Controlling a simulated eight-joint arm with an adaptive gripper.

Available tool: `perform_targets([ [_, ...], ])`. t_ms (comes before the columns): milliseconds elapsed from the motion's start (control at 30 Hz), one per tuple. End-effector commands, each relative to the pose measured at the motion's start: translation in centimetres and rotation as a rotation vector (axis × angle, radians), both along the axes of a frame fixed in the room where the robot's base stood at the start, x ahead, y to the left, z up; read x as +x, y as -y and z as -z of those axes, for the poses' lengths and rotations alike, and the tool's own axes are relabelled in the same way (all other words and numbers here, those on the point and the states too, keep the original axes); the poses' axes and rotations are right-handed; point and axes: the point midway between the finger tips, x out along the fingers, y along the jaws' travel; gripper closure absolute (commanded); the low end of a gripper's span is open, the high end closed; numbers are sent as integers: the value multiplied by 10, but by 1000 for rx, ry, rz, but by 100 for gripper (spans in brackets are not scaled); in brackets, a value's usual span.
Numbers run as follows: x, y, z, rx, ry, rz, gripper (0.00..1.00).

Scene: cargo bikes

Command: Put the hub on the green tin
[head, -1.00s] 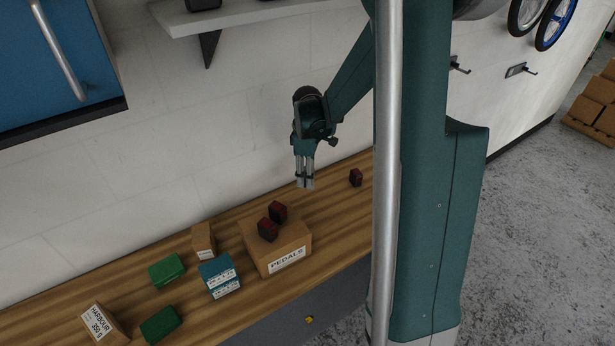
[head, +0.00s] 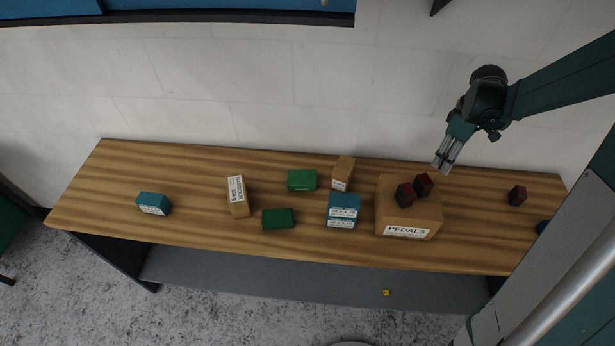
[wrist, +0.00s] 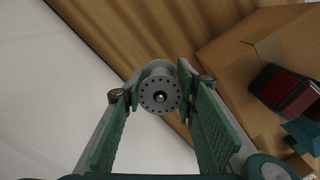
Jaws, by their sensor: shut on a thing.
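My gripper (head: 442,165) hangs in the air above the back right of the bench, near the cardboard box marked PEDALS. In the wrist view its green-padded fingers are closed on the hub (wrist: 160,95), a grey round part with a ring of holes in its flange. The hub is too small to make out in the head view. Two green tins lie flat on the bench, left of the gripper: one farther back (head: 302,180) and one nearer the front (head: 278,218). Their tops look bare.
A HARBOUR carton (head: 239,208) and blue box (head: 154,203) stand left.

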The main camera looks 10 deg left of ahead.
Motion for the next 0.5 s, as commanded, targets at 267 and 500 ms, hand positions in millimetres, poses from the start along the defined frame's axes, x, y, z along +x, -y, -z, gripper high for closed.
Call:
perform_targets([
  [267,14,-67,-3,0,0,-100,85],
  [500,21,-123,-5,0,0,-183,85],
])
